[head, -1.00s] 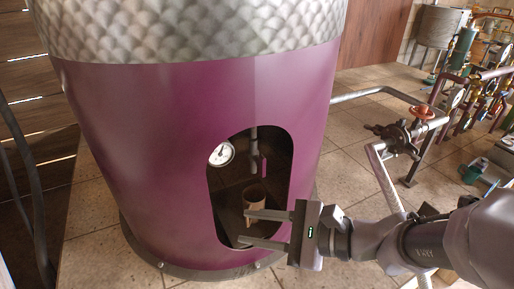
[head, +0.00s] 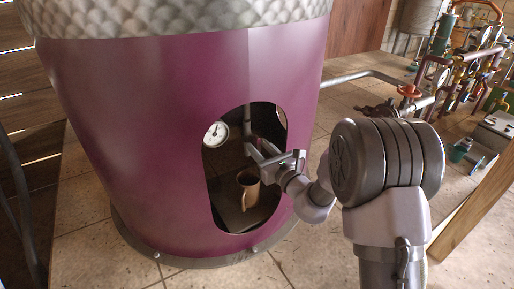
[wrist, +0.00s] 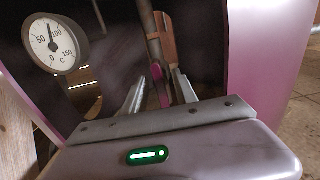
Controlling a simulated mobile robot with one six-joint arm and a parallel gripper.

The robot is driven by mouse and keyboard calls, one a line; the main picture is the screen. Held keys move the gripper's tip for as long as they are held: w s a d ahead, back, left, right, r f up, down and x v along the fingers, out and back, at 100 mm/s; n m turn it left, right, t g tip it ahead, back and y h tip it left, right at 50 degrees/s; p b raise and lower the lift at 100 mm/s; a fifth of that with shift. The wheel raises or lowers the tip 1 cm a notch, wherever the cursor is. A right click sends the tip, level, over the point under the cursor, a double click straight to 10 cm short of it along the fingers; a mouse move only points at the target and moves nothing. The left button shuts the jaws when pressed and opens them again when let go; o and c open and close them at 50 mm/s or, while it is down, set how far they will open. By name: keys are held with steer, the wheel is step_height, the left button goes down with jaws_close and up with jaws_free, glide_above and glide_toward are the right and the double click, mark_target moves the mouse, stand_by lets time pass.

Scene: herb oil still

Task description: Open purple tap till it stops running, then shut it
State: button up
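The purple tap (wrist: 157,72) shows in the wrist view on a grey pipe inside the still's opening. My gripper (wrist: 159,88) is open, with its two fingers apart on either side of the tap's purple handle; I cannot tell whether either finger touches it. In the head view my gripper (head: 256,148) reaches in through the opening, and the tap is hidden there. A brown mug (head: 248,191) stands upright on the floor of the opening, below my gripper. I cannot make out any liquid running.
The purple still body (head: 130,150) surrounds the opening, whose edge is close to my arm. A round dial (head: 215,133) sits left of my gripper; it also shows in the wrist view (wrist: 55,43). Pipes with a red handwheel (head: 409,91) stand at the right.

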steer(key=shift+x, duration=0.8)
jaws_close()
